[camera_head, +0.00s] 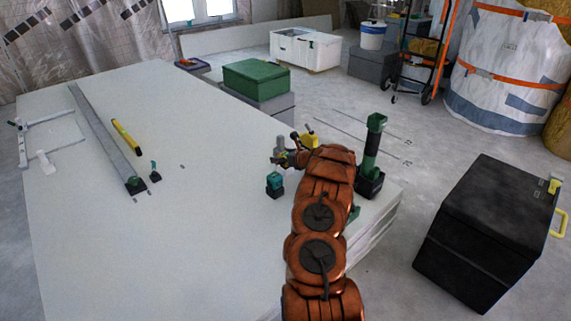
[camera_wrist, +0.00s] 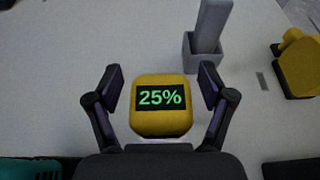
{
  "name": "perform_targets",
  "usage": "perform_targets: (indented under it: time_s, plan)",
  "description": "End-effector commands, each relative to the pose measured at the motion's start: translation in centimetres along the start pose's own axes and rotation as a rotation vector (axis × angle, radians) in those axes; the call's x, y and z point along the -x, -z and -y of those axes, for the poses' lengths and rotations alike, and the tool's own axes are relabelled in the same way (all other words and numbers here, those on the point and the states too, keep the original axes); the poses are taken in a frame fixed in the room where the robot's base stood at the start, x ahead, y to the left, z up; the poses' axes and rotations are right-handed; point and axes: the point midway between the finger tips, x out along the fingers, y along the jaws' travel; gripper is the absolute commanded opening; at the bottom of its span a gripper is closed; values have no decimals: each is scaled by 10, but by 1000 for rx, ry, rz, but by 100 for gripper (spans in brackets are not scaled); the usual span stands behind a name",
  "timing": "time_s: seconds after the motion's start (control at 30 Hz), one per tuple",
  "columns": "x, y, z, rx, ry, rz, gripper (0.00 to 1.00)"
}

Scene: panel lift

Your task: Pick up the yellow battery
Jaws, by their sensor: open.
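The yellow battery (camera_wrist: 160,122) shows in the wrist view with a dark screen reading 25% in green. It sits between the two fingers of my gripper (camera_wrist: 160,85), with a gap on each side. The fingers are open and spread left and right of it. In the head view my gripper (camera_head: 288,158) is low over the right part of the white panel stack (camera_head: 190,220). The battery is mostly hidden there by my gripper and arm.
A grey upright piece in a holder (camera_wrist: 205,45) stands just beyond the battery. A yellow tool (camera_wrist: 300,62) is to the right. A teal tool (camera_head: 274,184) stands left of my arm, and a green and black tool (camera_head: 371,150) stands right.

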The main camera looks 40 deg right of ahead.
Motion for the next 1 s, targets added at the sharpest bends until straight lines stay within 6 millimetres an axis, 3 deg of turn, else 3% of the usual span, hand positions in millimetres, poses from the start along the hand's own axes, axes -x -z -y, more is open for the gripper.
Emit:
perform_targets:
  time_s: [0.23, 0.87, 1.0]
  plan:
    - [0, 0, 0, 0, 1, 0, 79]
    - [0, -1, 1, 1, 1, 1, 14]
    - [0, -1, 1, 1, 1, 1, 12]
